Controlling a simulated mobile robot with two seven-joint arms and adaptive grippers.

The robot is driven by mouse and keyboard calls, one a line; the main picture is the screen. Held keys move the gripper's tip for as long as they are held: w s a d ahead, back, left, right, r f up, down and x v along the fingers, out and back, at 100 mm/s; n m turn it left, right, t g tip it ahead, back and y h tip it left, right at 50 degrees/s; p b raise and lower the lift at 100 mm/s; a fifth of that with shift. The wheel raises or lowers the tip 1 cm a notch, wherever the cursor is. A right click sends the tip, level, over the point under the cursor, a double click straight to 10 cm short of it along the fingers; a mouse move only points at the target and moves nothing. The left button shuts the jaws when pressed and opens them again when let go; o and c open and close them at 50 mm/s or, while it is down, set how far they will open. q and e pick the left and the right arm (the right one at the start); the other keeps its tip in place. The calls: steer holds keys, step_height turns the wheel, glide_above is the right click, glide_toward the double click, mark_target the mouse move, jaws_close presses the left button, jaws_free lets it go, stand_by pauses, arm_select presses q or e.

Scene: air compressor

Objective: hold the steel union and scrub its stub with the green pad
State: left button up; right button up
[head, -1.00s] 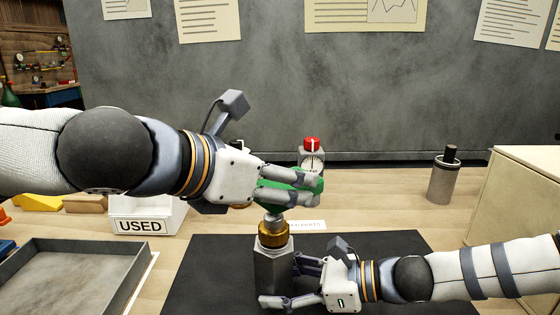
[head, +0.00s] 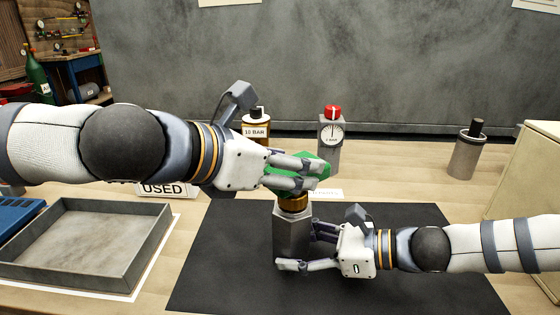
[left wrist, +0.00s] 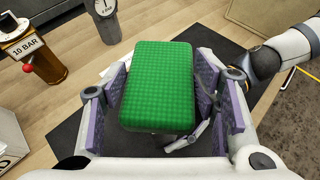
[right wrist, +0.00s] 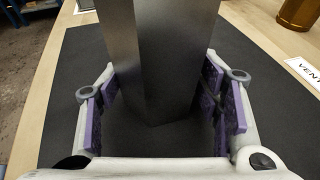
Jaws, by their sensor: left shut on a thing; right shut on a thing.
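The steel union (head: 289,235) stands upright over the black mat, a hexagonal grey body with a brass collar (head: 293,203) on top. My right gripper (head: 296,247) is shut around its lower body; the body also fills the gap between the fingers in the right wrist view (right wrist: 165,60). My left gripper (head: 320,175) is shut on the green pad (head: 318,160), which shows broad and flat in the left wrist view (left wrist: 158,85). The pad is right over the collar. The stub is hidden under the pad and fingers, so contact cannot be seen directly.
The black mat (head: 400,290) is clear around the union.

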arm_select(q)
steer(key=shift+d+f, duration=0.1)
steer(key=shift+d, duration=0.7)
arm_select(e)
steer(key=shift+f, duration=0.1)
arm_select(q)
steer(key=shift+d+r, duration=0.1)
steer(key=shift+r, duration=4)
arm_select(e)
steer(key=o, duration=1.1)
